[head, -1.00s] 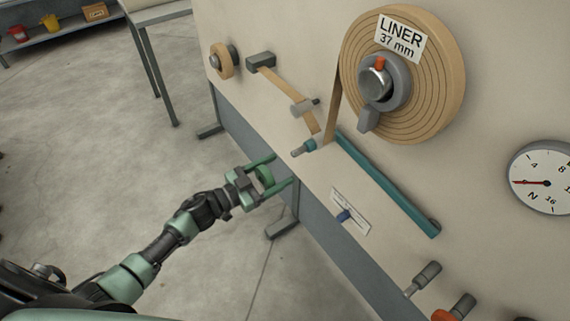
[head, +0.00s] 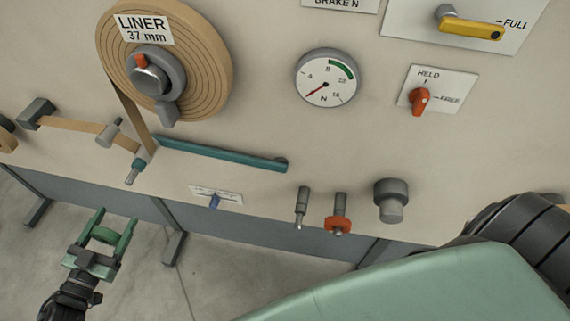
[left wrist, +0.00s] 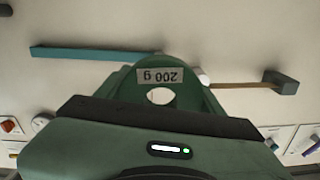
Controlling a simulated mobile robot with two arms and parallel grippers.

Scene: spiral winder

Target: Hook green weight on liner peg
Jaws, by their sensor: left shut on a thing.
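The green weight (head: 104,236) is a round disc held between the fingers of my left gripper (head: 116,218), at lower left in the head view. In the left wrist view the weight (left wrist: 178,76) shows an upside-down "200 g" label above a round hole. A grey-tipped peg (head: 133,174) sticks out at the left end of the teal arm, below the liner roll (head: 212,60). The weight is below this peg and apart from it in the head view. I cannot tell for sure that this is the liner peg. My right gripper is out of view.
The teal arm (head: 225,154) slants along the panel. A bare peg (head: 302,205), a peg with an orange weight (head: 338,226) and a grey knob (head: 391,200) stick out to the right. A blue pointer (head: 214,201) sits on a small label. Open floor lies below.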

